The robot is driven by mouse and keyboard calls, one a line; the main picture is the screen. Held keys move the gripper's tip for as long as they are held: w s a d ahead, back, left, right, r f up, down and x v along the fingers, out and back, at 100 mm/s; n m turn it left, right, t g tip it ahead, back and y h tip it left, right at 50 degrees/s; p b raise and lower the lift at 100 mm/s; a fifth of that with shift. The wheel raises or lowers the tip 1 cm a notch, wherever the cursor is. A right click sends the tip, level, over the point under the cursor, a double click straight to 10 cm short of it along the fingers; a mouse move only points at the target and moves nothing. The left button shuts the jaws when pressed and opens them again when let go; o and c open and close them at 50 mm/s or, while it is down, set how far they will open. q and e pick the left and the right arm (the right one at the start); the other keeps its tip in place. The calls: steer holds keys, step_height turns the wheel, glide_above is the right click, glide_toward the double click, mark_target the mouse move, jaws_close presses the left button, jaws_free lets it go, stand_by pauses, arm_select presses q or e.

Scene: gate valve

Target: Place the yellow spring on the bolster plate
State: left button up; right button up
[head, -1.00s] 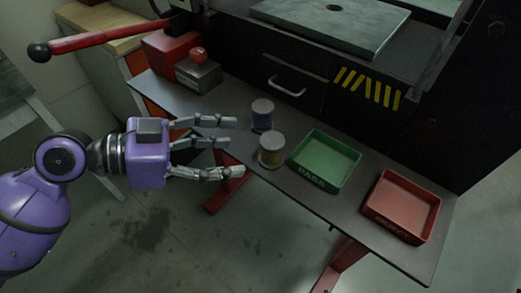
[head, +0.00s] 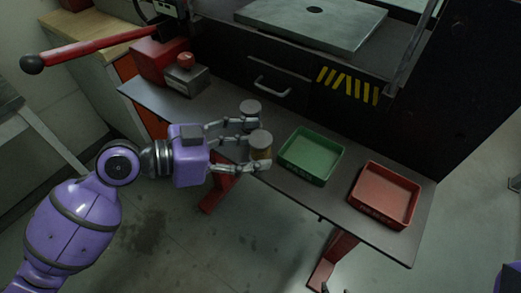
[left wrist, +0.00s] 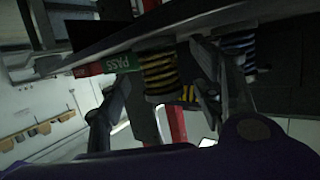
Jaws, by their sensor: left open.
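The yellow spring (head: 261,151), with a grey round cap, stands upright on the dark bench shelf. It shows in the left wrist view (left wrist: 158,72) between my fingers. My left gripper (head: 256,150) is open, its fingers reaching to either side of the yellow spring; I cannot tell whether they touch it. A blue spring (head: 250,113) with a similar cap stands just behind, and in the left wrist view (left wrist: 240,48) it lies beyond one finger. The bolster plate (head: 345,28) is the grey slab with a round hole, higher up on the press. My right gripper is not in view.
A green PASS tray (head: 328,172) and a red tray (head: 400,219) stand on the shelf (head: 205,100) to the right of the springs. A box with a red button (head: 187,80) is at the back left. A red lever (head: 100,46) reaches out above it. A drawer handle (head: 270,87) faces the shelf.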

arm_select(q)
steer(key=c, duration=1.4)
jaws_close()
steer(key=shift+r, duration=0.15)
